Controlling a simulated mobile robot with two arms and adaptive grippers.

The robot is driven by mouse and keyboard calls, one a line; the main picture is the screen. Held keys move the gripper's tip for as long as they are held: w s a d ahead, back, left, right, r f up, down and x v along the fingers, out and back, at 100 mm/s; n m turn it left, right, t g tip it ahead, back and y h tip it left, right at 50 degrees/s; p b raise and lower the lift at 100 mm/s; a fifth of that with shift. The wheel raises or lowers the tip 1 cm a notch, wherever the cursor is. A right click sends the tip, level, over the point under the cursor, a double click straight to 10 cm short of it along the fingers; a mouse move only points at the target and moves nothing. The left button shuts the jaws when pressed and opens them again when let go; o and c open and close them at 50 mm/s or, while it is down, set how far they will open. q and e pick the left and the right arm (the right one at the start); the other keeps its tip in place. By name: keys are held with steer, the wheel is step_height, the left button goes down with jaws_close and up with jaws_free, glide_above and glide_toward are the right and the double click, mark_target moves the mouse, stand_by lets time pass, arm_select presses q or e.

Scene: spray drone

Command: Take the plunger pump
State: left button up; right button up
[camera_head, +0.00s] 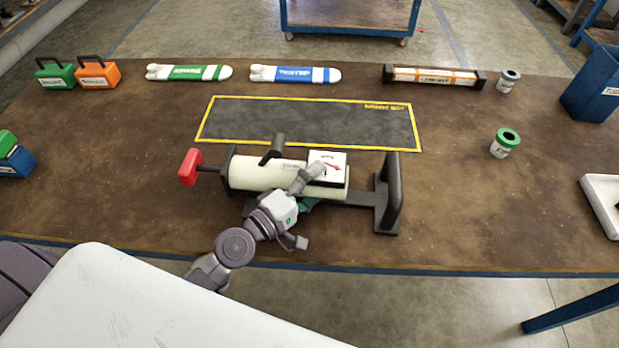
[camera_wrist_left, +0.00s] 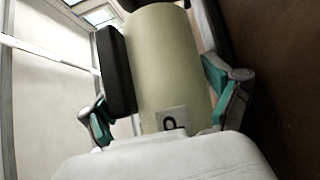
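The plunger pump (camera_head: 265,174) is a cream cylinder with a red handle (camera_head: 189,167) at its left end. It lies level in a dark stand on the table, with a black grip on top and a white label plate near its right end. My left gripper (camera_head: 308,188) is at the right half of the cylinder, partly covering it. In the left wrist view the cylinder (camera_wrist_left: 165,60) lies between the two teal-padded fingers (camera_wrist_left: 160,105). The fingers are spread, with a gap on the left side; the right finger is close to the cylinder, contact unclear. My right gripper is not in view.
A yellow-edged dark mat (camera_head: 310,122) lies empty behind the pump. Green (camera_head: 190,72) and blue (camera_head: 295,74) labelled tubes, an orange-striped bar (camera_head: 434,77) and small cases (camera_head: 97,73) line the back. A green-lidded jar (camera_head: 505,143) stands at right. The stand's black upright (camera_head: 388,195) is near my gripper.

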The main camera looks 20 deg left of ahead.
arm_select(q)
steer(key=c, duration=0.5)
steer(key=shift+r, duration=0.1)
steer(key=shift+c, duration=1)
